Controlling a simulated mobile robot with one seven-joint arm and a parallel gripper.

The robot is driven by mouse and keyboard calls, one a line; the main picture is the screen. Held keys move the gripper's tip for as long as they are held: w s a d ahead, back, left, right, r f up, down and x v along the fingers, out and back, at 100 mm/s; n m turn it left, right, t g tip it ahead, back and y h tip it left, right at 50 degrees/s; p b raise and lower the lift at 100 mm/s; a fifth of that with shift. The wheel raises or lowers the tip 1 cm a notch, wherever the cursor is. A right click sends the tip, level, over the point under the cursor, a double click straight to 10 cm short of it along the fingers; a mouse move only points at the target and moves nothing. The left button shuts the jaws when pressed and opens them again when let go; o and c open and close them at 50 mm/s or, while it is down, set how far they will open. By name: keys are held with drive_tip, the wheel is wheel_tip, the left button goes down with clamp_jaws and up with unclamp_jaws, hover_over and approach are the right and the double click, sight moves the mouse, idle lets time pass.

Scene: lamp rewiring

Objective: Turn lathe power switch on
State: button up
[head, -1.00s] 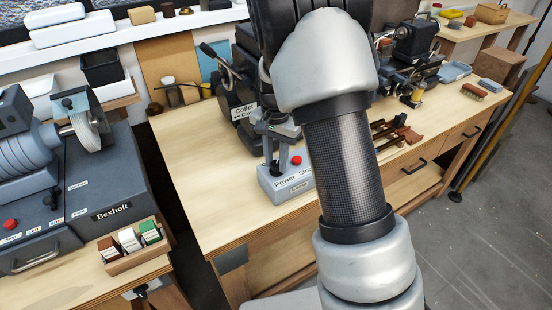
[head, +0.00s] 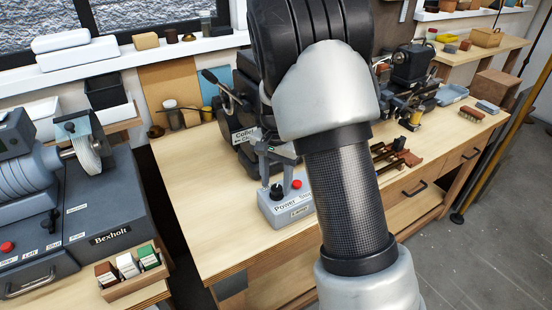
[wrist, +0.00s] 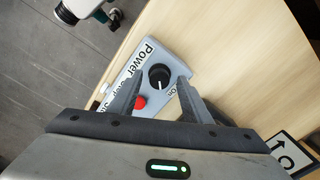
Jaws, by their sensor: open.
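The power switch box (head: 285,208) is a light grey box labelled "Power" on the front part of the wooden bench. It has a black rotary knob (head: 276,191) and a red button (head: 296,184). In the wrist view the knob (wrist: 159,76) shows between and just beyond my fingertips, with "On" printed beside it and the red button (wrist: 140,102) nearer the left finger. My gripper (wrist: 157,85) is open and empty, above the box. In the head view my arm hides part of the box and the lathe.
The dark lathe with a "Collet Close" sign (head: 246,135) stands right behind the box. A grey Bexholt machine (head: 105,215) is on the left bench, with a small wooden box of cartons (head: 133,268). The bench (head: 185,185) left of the switch box is clear.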

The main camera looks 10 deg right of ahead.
sight(276, 188)
wheel_tip(276, 188, up, 16)
drive_tip(key=shift+r+p, duration=0.25)
drive_tip(key=shift+p, duration=0.2)
drive_tip(key=s+r+n+t+p, duration=0.2)
drive_tip(key=s+r+n+t, duration=0.15)
drive_tip(key=s+r, duration=0.7)
drive_tip(key=s+f+n+t+p, duration=0.1)
drive_tip(key=s+n, duration=0.4)
drive_tip(key=s, duration=0.9)
drive_tip(key=shift+s+d+t+p, duration=0.2)
drive_tip(key=shift+d+t+p, duration=0.05)
drive_tip(key=shift+t+p, duration=0.25)
drive_tip(key=shift+f, duration=0.1)
